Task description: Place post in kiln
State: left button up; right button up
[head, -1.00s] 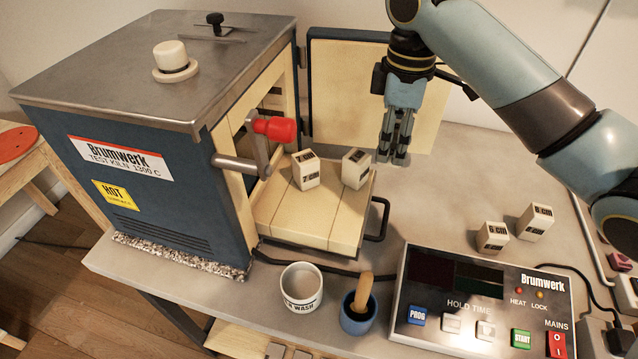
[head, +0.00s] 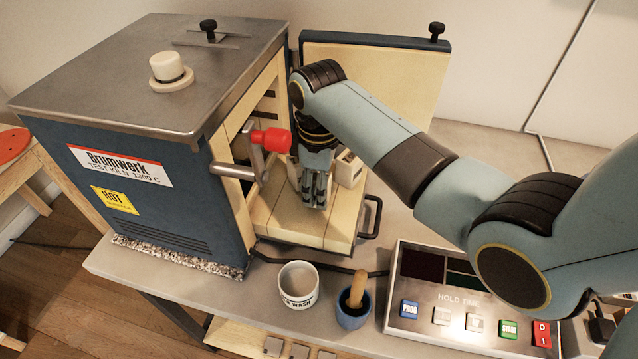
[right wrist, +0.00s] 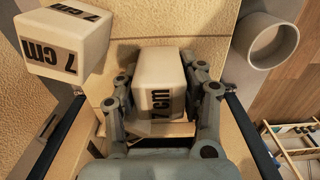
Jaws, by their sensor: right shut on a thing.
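My right gripper (head: 314,192) is over the cream pull-out hearth (head: 342,222) in front of the kiln (head: 150,215). It is shut on a pale post (right wrist: 160,78) marked 7 cm, which sits between its fingers in the right wrist view. In the head view the gripper mostly hides this post. A second 7 cm post (head: 348,169) stands on the hearth just right of the gripper; it also shows at upper left in the right wrist view (right wrist: 68,42), apart from the fingers. The kiln's door (head: 385,85) stands open. My left gripper is not in view.
A lever with a red knob (head: 271,140) juts out close left of my right gripper. A wash cup (head: 299,286), a blue pot with a wooden tool (head: 352,310) and a control panel (head: 450,300) stand in front. A black handle (head: 372,216) edges the hearth.

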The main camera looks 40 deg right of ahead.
jog(key=shift+f, duration=0.1)
jog(key=o, duration=1.3)
notch_tip(320, 180, up, 11)
jog(key=shift+r+b, duration=0.1)
jog(key=shift+b, duration=0.65)
jog(key=shift+r, duration=0.55)
